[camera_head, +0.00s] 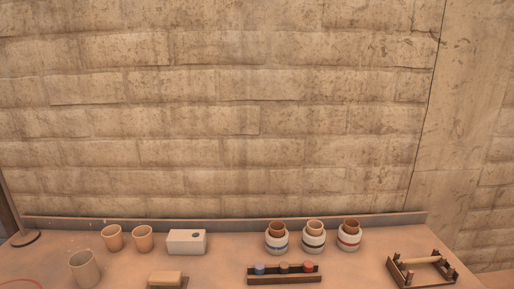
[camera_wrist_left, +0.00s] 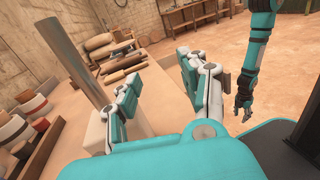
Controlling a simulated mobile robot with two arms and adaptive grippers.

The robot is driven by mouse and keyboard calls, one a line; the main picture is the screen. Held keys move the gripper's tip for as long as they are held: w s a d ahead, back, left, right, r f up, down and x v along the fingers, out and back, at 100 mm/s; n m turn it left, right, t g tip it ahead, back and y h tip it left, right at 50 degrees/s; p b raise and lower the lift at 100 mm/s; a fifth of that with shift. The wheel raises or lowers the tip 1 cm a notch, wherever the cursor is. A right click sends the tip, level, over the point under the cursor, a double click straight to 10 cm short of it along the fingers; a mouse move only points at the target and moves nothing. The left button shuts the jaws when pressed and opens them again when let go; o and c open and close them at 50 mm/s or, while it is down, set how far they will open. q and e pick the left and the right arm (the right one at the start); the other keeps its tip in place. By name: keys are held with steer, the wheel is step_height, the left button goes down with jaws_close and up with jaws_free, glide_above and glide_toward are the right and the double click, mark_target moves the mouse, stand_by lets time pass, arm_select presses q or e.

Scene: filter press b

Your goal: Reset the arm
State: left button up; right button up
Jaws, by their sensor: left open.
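My left gripper (camera_wrist_left: 156,72) shows in the left wrist view with its two fingers spread wide. Nothing is held between them; the table edge and the floor show through the gap. My other arm hangs at the right of that view, and its gripper (camera_wrist_left: 243,106) points down, clear of the table. It is too small there to tell whether its fingers are apart. Neither gripper shows in the head view.
On the table (camera_head: 220,270) stand cups (camera_head: 143,239), a white box (camera_head: 187,242), banded jars (camera_head: 313,240), a rack of small pots (camera_head: 284,273) and a wooden frame (camera_head: 421,270). A grey post (camera_wrist_left: 75,50) rises close beside my left gripper. Floor (camera_wrist_left: 270,90) is open at right.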

arm_select(q)
steer(key=s+f+m+y, duration=0.1)
steer(key=s+f, duration=0.1)
steer(key=s+f+m+y, duration=0.1)
steer(key=m, duration=0.1)
steer(key=s+f+m+y, duration=0.1)
steer(key=s+f, duration=0.1)
steer(key=shift+s+d+f+m+t, duration=0.3)
steer(key=shift+d+f, duration=0.05)
steer(key=s+a+f+m+t+y, duration=0.3)
steer(key=s+f+m+y, duration=0.2)
steer(key=s+f+m, duration=0.1)
steer(key=s+a+r+m+t+y, duration=0.1)
steer(key=s+a+m+t+y, duration=0.15)
steer(key=a+y, duration=0.4)
steer(key=s+a+r+m+t+y, duration=0.2)
steer(key=s+a+m+y, duration=0.15)
steer(key=a, duration=0.65)
step_height(320, 180, down, 28)
steer(key=s+g, duration=0.1)
steer(key=s, duration=0.1)
steer(key=s+a+f+g, duration=0.1)
steer(key=s+a+f, duration=0.2)
steer(key=s+f, duration=1.1)
steer(key=shift+s+f+m+h, duration=0.3)
steer(key=shift+s+f+m, duration=0.1)
steer(key=shift+s, duration=0.35)
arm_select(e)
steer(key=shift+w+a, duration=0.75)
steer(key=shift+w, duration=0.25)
